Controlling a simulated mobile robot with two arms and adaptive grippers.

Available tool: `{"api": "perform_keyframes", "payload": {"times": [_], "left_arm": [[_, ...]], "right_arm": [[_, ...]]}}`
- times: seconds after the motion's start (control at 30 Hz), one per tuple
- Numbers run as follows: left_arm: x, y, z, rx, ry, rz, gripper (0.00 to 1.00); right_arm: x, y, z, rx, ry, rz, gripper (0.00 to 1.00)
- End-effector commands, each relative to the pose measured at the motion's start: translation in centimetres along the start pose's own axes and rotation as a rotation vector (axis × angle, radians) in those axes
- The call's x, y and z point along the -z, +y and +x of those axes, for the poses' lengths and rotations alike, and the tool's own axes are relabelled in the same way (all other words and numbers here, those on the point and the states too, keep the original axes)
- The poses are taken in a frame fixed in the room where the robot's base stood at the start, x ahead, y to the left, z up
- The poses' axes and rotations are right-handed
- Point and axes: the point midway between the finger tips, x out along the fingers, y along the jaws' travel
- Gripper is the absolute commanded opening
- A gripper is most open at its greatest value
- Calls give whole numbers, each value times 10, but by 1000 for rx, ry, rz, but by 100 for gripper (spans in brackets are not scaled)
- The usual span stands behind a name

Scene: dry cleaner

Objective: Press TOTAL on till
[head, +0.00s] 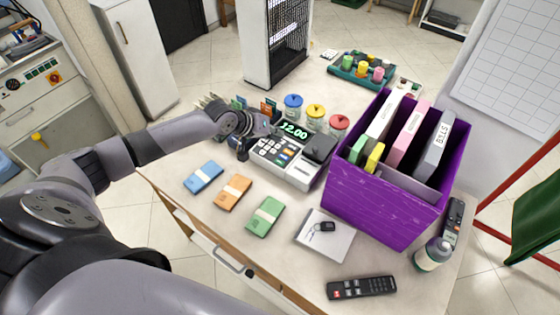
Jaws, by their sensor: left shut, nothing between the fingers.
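The till (285,160) stands on the table, with a keypad of dark, coloured and light keys and a lit green display (294,131) that reads 12.00 or similar. My left gripper (243,153) is shut and empty, at the left edge of the till's keypad. It points down towards the keys on that side. I cannot tell whether the fingertips touch a key. The key labels are too small to read, so I cannot pick out TOTAL. My right gripper is not in view.
Blue, orange and green banded note bundles (234,192) lie in front of the till. Behind it are three lidded jars (315,115). A purple box (380,207) of binders stands at right.

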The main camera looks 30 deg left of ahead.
Motion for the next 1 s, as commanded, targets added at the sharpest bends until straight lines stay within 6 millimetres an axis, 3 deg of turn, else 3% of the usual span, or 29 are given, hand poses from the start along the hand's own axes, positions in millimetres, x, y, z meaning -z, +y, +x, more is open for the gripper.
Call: {"api": "perform_keyframes", "payload": {"times": [0.27, 0.63, 1.0], "left_arm": [[-10, -9, 14, 0, -1, 1, 0], [-36, -35, 48, 0, 0, 1, 0], [-45, -44, 62, 0, 0, 1, 0]], "right_arm": [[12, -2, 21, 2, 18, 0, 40], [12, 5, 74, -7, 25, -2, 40], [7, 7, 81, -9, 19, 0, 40]]}}
